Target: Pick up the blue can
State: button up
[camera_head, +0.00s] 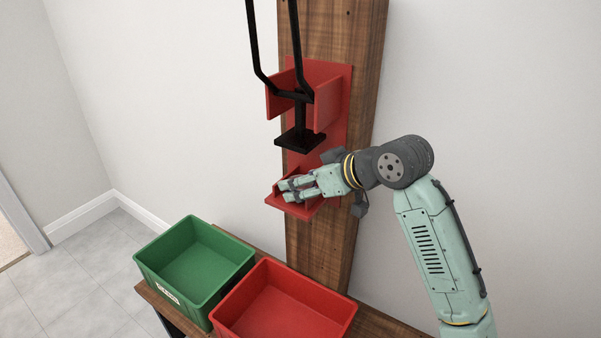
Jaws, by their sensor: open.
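No blue can shows in this view; one could be hidden behind my gripper or the bin walls. My gripper (284,191) is open, its fingers pointing left. It is over or in front of the lower red bracket (303,209) of a wall-mounted press; the exact depth between them is unclear. I see nothing between the fingers. My wrist hides part of the bracket's right side.
Above my gripper are a black press plate (300,139), an upper red bracket (328,103) and a black lever (252,40), on a wooden post (364,60). Below, an empty green bin (195,262) and red bin (285,305) stand on a wooden bench (232,237).

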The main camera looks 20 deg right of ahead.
jog(key=shift+c, duration=0.6)
jog(key=c, duration=0.5)
jog(key=shift+o, duration=0.2)
